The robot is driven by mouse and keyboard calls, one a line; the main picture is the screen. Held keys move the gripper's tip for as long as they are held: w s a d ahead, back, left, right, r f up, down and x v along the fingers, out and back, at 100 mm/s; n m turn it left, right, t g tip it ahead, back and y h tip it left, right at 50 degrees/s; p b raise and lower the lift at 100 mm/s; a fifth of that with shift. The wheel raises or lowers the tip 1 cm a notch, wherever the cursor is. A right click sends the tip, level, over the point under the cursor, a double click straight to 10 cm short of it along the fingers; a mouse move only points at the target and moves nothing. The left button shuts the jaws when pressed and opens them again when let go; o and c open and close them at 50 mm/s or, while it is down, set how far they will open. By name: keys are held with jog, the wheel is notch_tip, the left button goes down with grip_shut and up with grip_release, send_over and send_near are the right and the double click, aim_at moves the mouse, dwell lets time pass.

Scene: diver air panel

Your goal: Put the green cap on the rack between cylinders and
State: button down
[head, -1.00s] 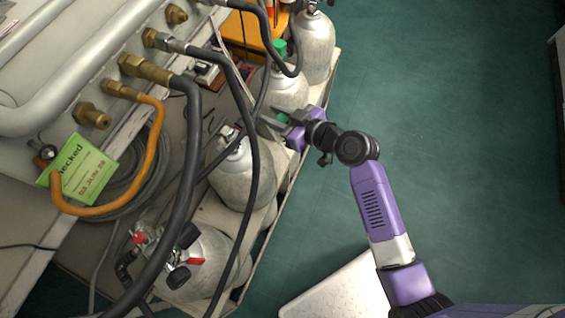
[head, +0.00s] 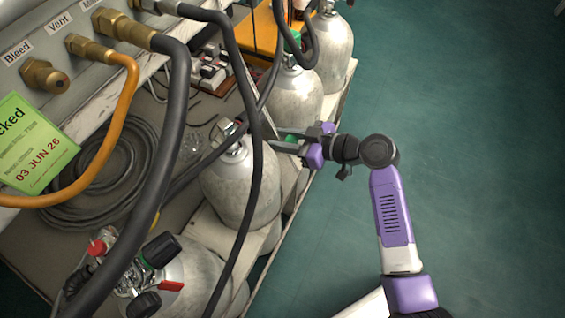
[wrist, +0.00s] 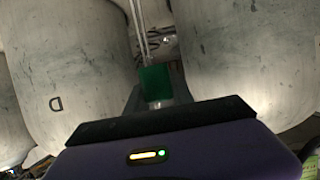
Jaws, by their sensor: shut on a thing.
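My gripper (head: 284,139) is shut on the small green cap (head: 291,141), at the right side of the rack in the head view. In the wrist view the green cap (wrist: 156,83) sits between the fingers, in front of the gap between two grey cylinders. These are the left one (wrist: 65,75) and the right one (wrist: 245,60). In the head view the gripper is by the gap between the middle cylinder (head: 240,185) and the one behind it (head: 290,98). The rack (head: 215,238) holds the cylinders; its surface below the cap is hidden.
A cylinder with a red and black valve (head: 190,275) stands in front and another (head: 330,48) at the back. Black hoses (head: 172,140) hang across the rack. The panel with brass fittings (head: 45,75) is at upper left. Green floor (head: 470,150) is clear at right.

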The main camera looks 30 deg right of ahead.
aim_at(282, 164)
notch_tip(282, 164, down, 10)
jog(key=b, duration=0.3)
jog(key=shift+f, duration=0.2)
jog(key=shift+f, duration=0.1)
jog(key=shift+f+b, duration=0.1)
jog(key=shift+b, duration=0.25)
jog(key=c, duration=1.1)
grip_release()
jog(key=shift+s+d+r+p, duration=0.1)
jog(key=shift+s+r+p, duration=0.05)
jog(key=shift+r+p, duration=0.25)
jog(key=p+v, duration=0.2)
jog(key=v, duration=0.9)
jog(key=shift+s+d+p, duration=0.2)
jog(key=shift+s+p, duration=0.05)
jog(key=shift+p, duration=0.05)
